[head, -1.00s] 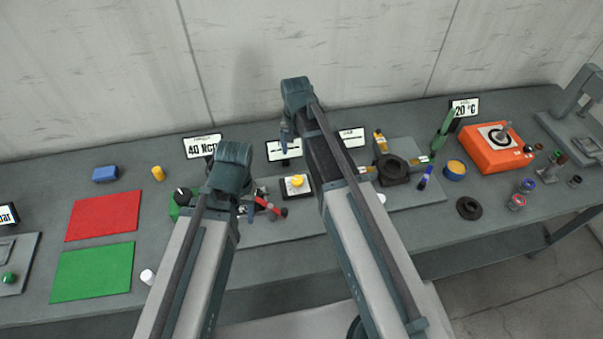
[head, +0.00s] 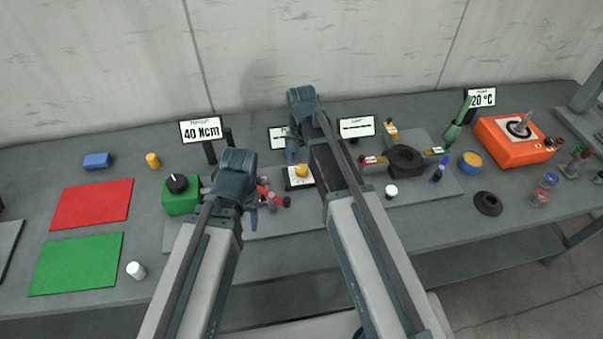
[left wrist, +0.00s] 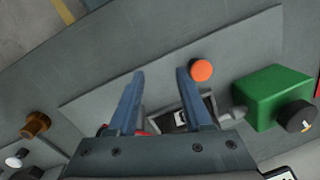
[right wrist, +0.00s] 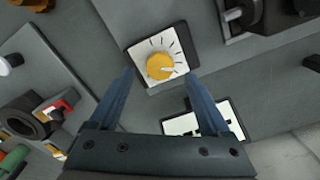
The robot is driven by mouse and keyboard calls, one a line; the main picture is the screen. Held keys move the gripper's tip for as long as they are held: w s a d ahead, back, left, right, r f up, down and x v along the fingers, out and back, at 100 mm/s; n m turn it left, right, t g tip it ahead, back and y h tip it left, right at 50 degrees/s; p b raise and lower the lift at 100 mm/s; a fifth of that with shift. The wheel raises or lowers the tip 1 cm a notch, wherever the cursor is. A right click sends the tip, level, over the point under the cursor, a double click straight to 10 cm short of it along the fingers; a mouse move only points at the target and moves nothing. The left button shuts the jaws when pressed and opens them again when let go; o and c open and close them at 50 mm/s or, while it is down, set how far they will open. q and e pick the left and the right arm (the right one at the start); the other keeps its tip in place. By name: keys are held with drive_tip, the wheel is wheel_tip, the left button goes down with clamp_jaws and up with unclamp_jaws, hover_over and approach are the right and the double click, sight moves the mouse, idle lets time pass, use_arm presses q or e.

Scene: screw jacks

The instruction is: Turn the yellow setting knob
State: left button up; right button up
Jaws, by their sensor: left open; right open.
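The yellow setting knob (head: 301,170) sits on a white dial plate with black marks, set in a dark square base on the bench. In the right wrist view the yellow knob (right wrist: 160,66) shows at the upper middle, just beyond the fingertips. My right gripper (head: 291,143) is open and empty, above and behind the knob; its two fingers (right wrist: 168,75) stand apart with nothing between them. My left gripper (head: 250,205) is open, over the small red-handled device left of the knob. In the left wrist view its fingers (left wrist: 160,75) are apart and empty.
A green box with a black knob (head: 181,194) stands left of my left gripper. Display signs (head: 357,127) stand behind the knob. A black round fixture with coloured clamps (head: 404,160) is to the right. An orange button (left wrist: 201,70) is near the left fingertips.

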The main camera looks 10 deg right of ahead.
sight(301, 168)
use_arm(q)
wheel_tip(301, 168, down, 4)
drive_tip(key=shift+r+b, duration=0.25)
drive_tip(key=shift+b, duration=0.95)
use_arm(e)
wheel_tip(301, 168, down, 4)
drive_tip(key=shift+r, duration=0.25)
clamp_jaws()
